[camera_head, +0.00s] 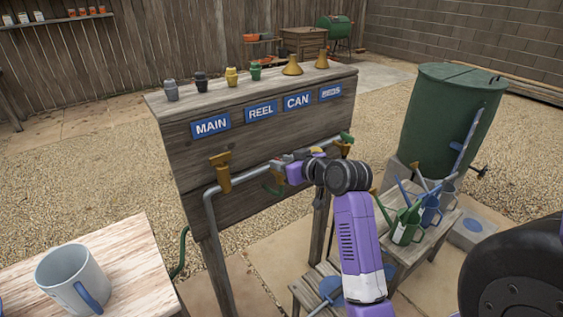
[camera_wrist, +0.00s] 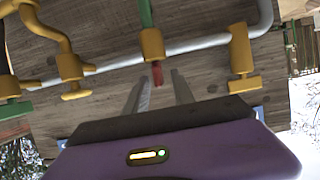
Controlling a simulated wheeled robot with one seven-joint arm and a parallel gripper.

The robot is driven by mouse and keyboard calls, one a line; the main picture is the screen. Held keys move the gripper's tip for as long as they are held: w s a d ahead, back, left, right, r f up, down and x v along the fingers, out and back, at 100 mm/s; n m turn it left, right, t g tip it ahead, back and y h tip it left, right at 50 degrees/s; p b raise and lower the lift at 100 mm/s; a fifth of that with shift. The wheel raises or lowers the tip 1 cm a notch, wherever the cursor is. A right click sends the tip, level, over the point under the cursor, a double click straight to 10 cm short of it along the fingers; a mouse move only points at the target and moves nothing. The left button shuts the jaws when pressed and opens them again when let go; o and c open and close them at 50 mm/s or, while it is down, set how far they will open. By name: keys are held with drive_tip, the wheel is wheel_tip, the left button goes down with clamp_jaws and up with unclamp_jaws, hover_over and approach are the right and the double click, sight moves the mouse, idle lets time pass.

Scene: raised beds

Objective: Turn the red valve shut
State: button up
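A red valve handle (camera_wrist: 157,74) shows in the wrist view as a short red piece on a brass valve body (camera_wrist: 152,44) on the grey pipe. My gripper (camera_wrist: 158,90) is open; its two fingers stand apart on either side of the handle's line, with the red piece near the fingertips. I cannot tell whether they touch it. In the head view my gripper (camera_head: 284,168) is at the pipe below the sign board, and the red handle is largely hidden by my wrist.
Other brass valves sit along the pipe, one at the left (camera_head: 222,170). Blue labels such as MAIN (camera_head: 210,125) mark the board. A bench with watering cans (camera_head: 406,225) and a green barrel (camera_head: 447,120) stand right. A mug (camera_head: 72,278) stands on the front-left table.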

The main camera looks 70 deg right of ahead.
drive_tip(key=shift+w+d+f, duration=0.15)
drive_tip(key=shift+w, duration=0.2)
clamp_jaws()
